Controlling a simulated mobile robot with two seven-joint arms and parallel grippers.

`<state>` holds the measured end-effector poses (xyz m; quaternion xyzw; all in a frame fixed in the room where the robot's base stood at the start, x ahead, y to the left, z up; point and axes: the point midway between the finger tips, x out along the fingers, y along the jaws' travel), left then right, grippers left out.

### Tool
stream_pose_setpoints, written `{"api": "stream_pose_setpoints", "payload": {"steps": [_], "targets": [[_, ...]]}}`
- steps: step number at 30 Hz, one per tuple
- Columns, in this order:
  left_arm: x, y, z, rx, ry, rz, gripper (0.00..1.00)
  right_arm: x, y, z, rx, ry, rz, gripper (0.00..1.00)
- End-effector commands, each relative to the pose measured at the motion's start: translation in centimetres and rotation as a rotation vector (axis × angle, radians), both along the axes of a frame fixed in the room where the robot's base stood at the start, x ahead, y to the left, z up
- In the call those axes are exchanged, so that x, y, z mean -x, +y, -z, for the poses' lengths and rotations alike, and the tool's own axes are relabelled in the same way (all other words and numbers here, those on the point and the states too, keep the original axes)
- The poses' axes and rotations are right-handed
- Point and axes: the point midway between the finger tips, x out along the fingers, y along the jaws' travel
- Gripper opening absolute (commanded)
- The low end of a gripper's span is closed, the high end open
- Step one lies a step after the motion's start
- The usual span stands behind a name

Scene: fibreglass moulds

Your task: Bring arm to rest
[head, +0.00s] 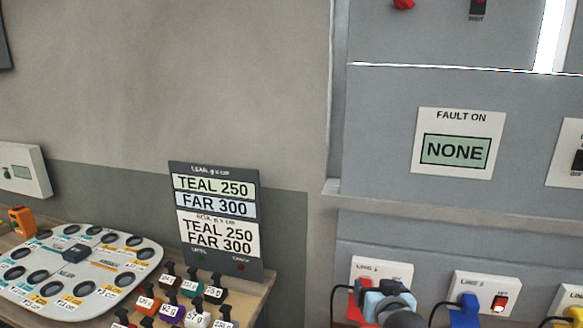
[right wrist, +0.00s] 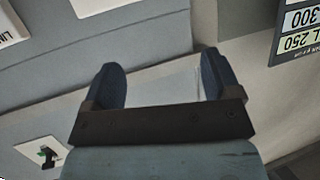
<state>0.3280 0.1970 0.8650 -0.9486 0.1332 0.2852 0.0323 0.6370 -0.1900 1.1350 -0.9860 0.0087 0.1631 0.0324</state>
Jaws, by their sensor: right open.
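My right gripper (head: 385,296) shows at the bottom of the head view, in front of the LINE 1 plate on the grey cabinet. In the right wrist view its two dark fingers (right wrist: 162,78) stand wide apart with nothing between them. A pale surface lies beyond the gap; I cannot tell how far away it is. My left gripper is in neither view.
A white tray (head: 150,258) with round holes and a rack of labelled weights (head: 170,308) stand left on the bench. A dark sign (head: 255,215) reads TEAL 250, FAR 300. The cabinet carries a FAULT ON panel (head: 490,150) reading NONE and a blue plug (head: 466,311).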

Motion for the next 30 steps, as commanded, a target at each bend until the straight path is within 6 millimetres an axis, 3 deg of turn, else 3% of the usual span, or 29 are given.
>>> {"api": "stream_pose_setpoints", "payload": {"steps": [1, 6, 12, 15, 20, 23, 29, 30], "targets": [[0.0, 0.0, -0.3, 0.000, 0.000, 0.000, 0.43, 2.0, -0.2, 3.4, 0.019, 0.034, -0.026, 0.83], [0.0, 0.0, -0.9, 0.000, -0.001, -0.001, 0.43, 9.5, -0.3, 12.5, 0.060, 0.107, -0.123, 0.83], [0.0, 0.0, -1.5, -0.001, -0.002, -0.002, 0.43, 20.2, -0.5, 20.5, 0.080, 0.186, -0.227, 0.83], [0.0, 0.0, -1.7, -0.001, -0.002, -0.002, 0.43, 24.9, -0.6, 22.9, 0.082, 0.215, -0.264, 0.83], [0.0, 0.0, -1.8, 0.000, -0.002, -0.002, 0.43, 29.7, -0.7, 24.8, 0.080, 0.239, -0.299, 0.83], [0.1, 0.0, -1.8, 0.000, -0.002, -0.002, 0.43, 30.9, -0.7, 25.2, 0.078, 0.245, -0.307, 0.83], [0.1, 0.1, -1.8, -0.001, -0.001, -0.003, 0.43, 31.0, -0.7, 25.2, 0.077, 0.245, -0.308, 0.83], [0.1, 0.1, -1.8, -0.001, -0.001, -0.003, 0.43, 31.0, -0.7, 25.2, 0.077, 0.245, -0.308, 0.74]]}}
